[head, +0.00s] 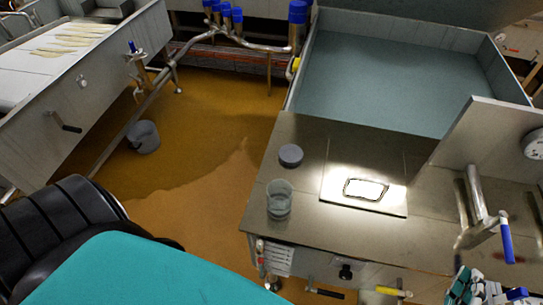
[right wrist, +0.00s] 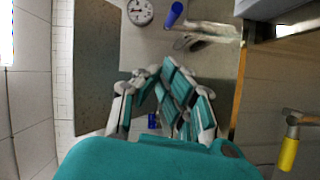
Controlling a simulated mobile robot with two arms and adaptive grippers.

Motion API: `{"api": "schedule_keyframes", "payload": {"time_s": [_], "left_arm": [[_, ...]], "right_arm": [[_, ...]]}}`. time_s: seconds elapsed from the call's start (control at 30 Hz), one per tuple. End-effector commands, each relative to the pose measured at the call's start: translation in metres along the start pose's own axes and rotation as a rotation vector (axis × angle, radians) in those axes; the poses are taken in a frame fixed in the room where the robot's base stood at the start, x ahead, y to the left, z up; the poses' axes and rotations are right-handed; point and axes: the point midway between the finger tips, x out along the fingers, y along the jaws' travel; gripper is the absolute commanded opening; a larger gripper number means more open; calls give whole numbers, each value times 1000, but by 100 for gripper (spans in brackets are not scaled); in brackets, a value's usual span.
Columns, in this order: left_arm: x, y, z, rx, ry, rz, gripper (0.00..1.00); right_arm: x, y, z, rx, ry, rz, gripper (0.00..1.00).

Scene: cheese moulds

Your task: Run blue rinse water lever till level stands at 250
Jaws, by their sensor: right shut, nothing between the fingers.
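The blue lever (head: 506,240) hangs from a metal tap pipe on the counter at the right of the head view. A blue handle (right wrist: 173,15) also shows at the top of the right wrist view. My right gripper (head: 485,290) is at the bottom right corner of the head view, below the lever and apart from it. In the right wrist view its teal-padded fingers (right wrist: 165,105) are shut and empty. A clear beaker (head: 279,200) stands upright on the counter; its markings and level are too small to read. My left gripper is out of view.
A round gauge (head: 533,145) sits on the upright panel. A grey disc (head: 291,155) and a bright plate (head: 365,205) lie on the counter (head: 305,225). A yellow handle (head: 392,291) is on the counter's front. A large basin (head: 390,85) lies behind.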

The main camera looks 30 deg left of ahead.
Motion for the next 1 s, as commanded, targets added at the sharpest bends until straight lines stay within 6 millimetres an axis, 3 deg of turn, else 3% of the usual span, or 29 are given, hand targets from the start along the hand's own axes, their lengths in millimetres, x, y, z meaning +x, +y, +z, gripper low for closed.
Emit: {"api": "schedule_keyframes", "payload": {"time_s": [0.3,0.6,0.7,0.83,1.0], "left_arm": [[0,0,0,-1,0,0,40],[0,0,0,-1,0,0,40],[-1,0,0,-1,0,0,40],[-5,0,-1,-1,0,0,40],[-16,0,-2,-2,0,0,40]], "right_arm": [[0,0,0,0,0,0,0],[0,0,0,0,0,0,39],[3,4,-4,-6,22,10,40],[22,29,-34,-66,202,82,40],[42,75,-106,-309,684,196,40]]}}
